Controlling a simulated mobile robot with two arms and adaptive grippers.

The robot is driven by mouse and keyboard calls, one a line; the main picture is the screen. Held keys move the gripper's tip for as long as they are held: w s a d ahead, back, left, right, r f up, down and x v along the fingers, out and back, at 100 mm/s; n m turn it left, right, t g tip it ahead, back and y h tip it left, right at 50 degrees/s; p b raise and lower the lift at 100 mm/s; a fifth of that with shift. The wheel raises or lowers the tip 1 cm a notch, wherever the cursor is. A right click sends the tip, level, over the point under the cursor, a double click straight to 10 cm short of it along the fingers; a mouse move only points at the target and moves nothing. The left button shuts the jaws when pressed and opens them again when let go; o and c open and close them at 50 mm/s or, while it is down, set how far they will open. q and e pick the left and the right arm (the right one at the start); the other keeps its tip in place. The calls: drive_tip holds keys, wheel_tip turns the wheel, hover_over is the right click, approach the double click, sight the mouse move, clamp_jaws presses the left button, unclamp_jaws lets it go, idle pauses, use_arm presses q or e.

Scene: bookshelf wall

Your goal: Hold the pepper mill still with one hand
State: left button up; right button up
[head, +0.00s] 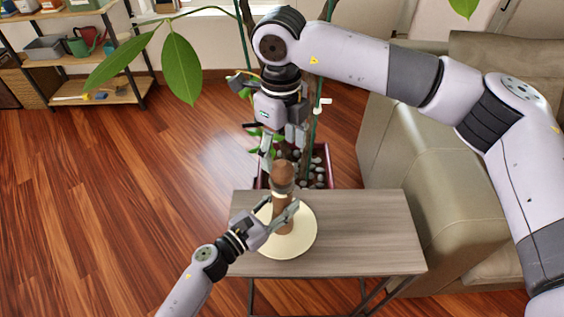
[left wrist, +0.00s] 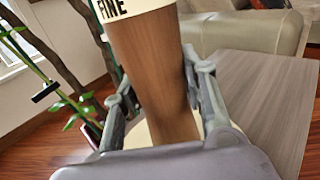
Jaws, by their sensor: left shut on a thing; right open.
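The pepper mill (head: 282,177) is brown wood with a pale band below its rounded top. It stands upright on a round cream board (head: 301,240) on the small table. My left gripper (head: 281,206) is shut on the mill's body, one finger on each side. In the left wrist view the mill's wooden body (left wrist: 155,62) rises between the fingers (left wrist: 162,95), and its white band reads "FINE"; its top is out of frame. My right gripper (head: 273,152) hangs just above the mill's top, pointing down and open; its fingers are partly hard to make out.
The grey wooden table (head: 370,225) has free room right of the board. A planter with pebbles (head: 318,172) and a leafy plant stand behind it. A beige sofa (head: 395,130) is to the right. A shelf unit (head: 110,55) stands at the back left.

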sight(282, 163)
wheel_tip(282, 163, up, 5)
idle(0.8)
drive_tip(key=n, duration=0.8)
drive_tip(key=shift+f+n, duration=0.15)
drive_tip(key=shift+n, duration=0.25)
wheel_tip(282, 163, down, 12)
drive_tip(key=shift+w+r, duration=0.1)
drive_tip(key=shift+c, duration=0.5)
drive_tip(key=c, duration=1.1)
